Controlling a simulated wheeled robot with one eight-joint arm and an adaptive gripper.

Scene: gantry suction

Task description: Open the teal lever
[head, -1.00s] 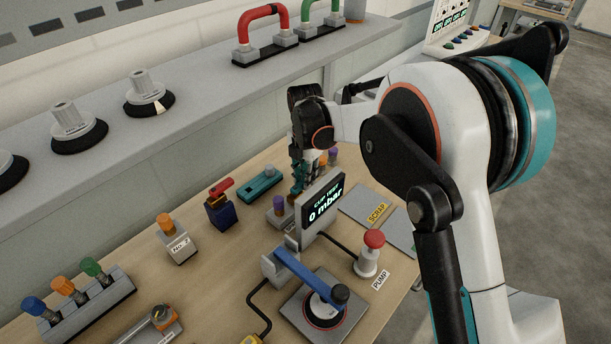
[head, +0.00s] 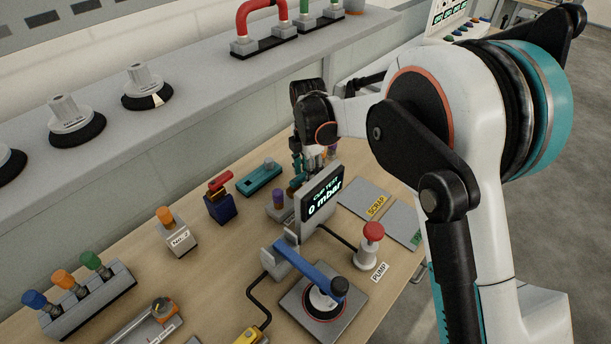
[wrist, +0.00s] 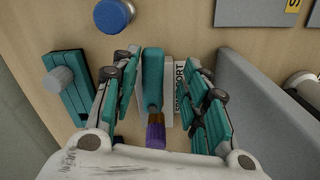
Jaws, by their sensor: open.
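The teal lever (wrist: 153,75) shows in the wrist view as an upright teal bar over a grey block (wrist: 168,115), with a purple-brown end nearest the camera. In the head view it is hard to tell from my teal fingers. My gripper (wrist: 162,66) is open, one finger on each side of the lever, with visible gaps to both. In the head view my gripper (head: 300,165) is pointed down behind the display. A purple knob (head: 278,196) stands on the grey block there. Whether the fingers touch anything is not clear.
The "0 mbar" display (head: 321,195) stands close to my gripper; a grey panel (wrist: 250,105) is right of my fingers. A teal block with a grey knob (wrist: 75,90) lies left. A blue knob (wrist: 114,14) is beyond. The red pump button (head: 373,232) and blue-handled press (head: 315,272) are nearer.

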